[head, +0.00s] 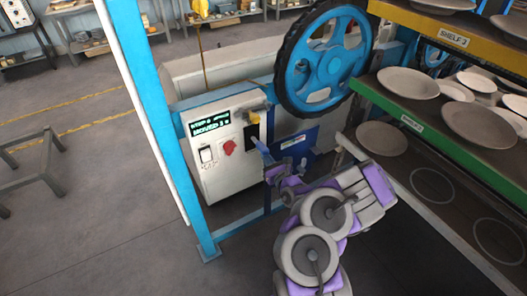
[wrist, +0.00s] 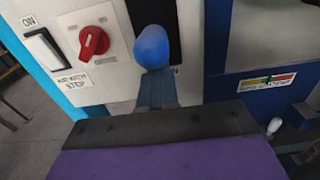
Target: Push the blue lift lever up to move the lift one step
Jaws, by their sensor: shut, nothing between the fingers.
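The blue lift lever's rounded knob (wrist: 152,46) stands out from the white control box, in front of a dark slot, in the wrist view. In the head view the lever (head: 257,143) is a small blue shape on the box's right side, just beyond my fingers. My gripper (wrist: 155,76) is shut and empty, its narrow blue-grey fingers side by side and pointing at the knob from just below. In the head view my gripper (head: 267,157) is close to the box front. The fingertips overlap the knob's lower edge in the picture; I cannot tell whether they touch it.
The control box (head: 224,172) carries a lit display (head: 209,128), a red rotary switch (wrist: 92,41) and a white rocker switch (wrist: 43,50). A blue handwheel (head: 326,58) stands above right. Shelves with plates (head: 408,83) are at right. The floor at left is largely open.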

